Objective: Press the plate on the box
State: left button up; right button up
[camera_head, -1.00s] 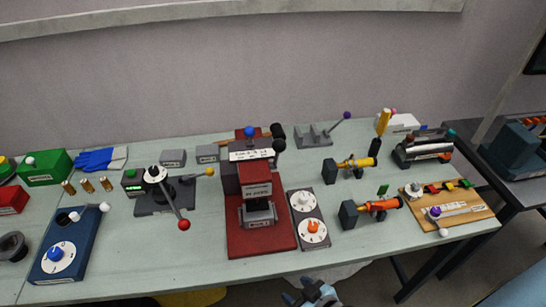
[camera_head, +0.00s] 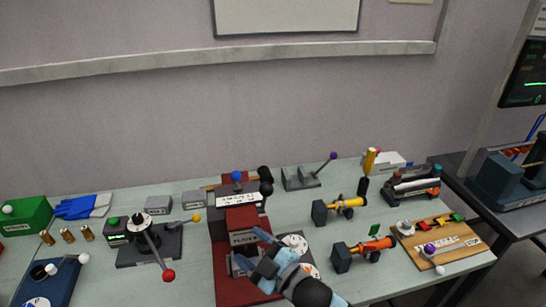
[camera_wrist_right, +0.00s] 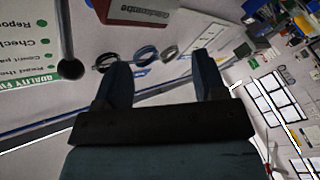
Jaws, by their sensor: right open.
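A dark red box-like device (camera_head: 224,288) with a red block (camera_head: 241,215) and a labelled plate on its front (camera_head: 243,237) stands at the middle of the table. A white label strip (camera_head: 237,200) is on its upper part. My right gripper (camera_head: 250,249) is open and empty, in front of the lower part of this device; its fingers and wrist hide part of the base and the dial panel beside it. I cannot tell whether it touches. In the right wrist view the two open fingers (camera_wrist_right: 163,82) have nothing between them. My left gripper is not in view.
A lever with a red ball (camera_head: 168,275) stands left of the device. The dial panel (camera_head: 294,241) is close on its right. Orange (camera_head: 372,246) and yellow (camera_head: 347,203) valve pieces lie further right. The right wrist view shows a dark ball lever (camera_wrist_right: 71,68).

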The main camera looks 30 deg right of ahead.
jog(key=a+r+n+g+y+b, duration=0.1)
jog(key=a+r+n+y, duration=0.2)
jog(key=r+n+y, duration=0.5)
jog(key=a+r+n+y, duration=0.2)
jog(key=r+n+y, duration=0.2)
jog(key=r+n, duration=0.65)
jog(key=s+a+r+n+g+y, duration=0.1)
jog(key=s+a+r+n+g, duration=0.15)
jog(key=n+g, duration=0.6)
jog(key=s+a+r+n+g+y, duration=0.1)
jog(key=a+r+n+g+y, duration=0.15)
jog(key=n+g, duration=0.6)
jog(key=n+t+h, duration=0.2)
jog(key=n+h, duration=0.8)
jog(key=h, duration=1.1)
send_near(267, 184)
jog(key=f, duration=0.4)
jog(key=w+f+p, duration=0.1)
jog(key=f, duration=0.3)
jog(key=w+a+f, duration=0.1)
jog(key=f, duration=0.3)
jog(key=shift+p, duration=0.3)
jog(key=shift+w+f, duration=0.1)
jog(key=shift+f, duration=0.55)
